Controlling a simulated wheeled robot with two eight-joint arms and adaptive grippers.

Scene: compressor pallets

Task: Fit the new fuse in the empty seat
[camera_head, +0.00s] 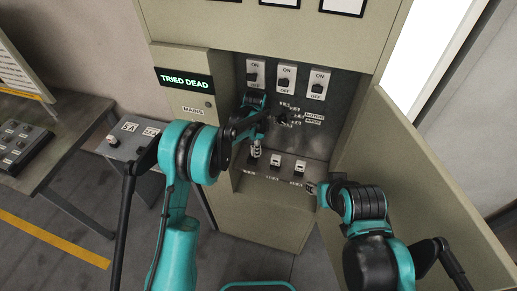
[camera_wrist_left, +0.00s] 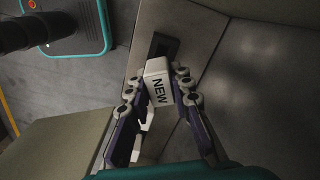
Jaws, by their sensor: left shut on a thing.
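My left gripper (camera_head: 256,150) reaches into the open cabinet, at the left end of the fuse row. In the left wrist view my left gripper (camera_wrist_left: 160,95) is shut on the new fuse (camera_wrist_left: 158,82), a white block marked NEW. The dark slot of the empty seat (camera_wrist_left: 163,46) lies just beyond the fuse's far end in that view; I cannot tell whether they touch. Two other fuses (camera_head: 276,161) (camera_head: 299,167) sit to the right in the row. My right gripper (camera_head: 316,188) is by the cabinet's lower right edge; its jaws are too small to read.
Several ON/OFF switches (camera_head: 286,77) and a dark knob (camera_head: 284,119) are above the row. The cabinet door (camera_head: 405,190) stands open at right. A TRIED DEAD sign (camera_head: 184,79) is lit. A grey box (camera_head: 133,139) and a bench (camera_head: 65,140) stand at left.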

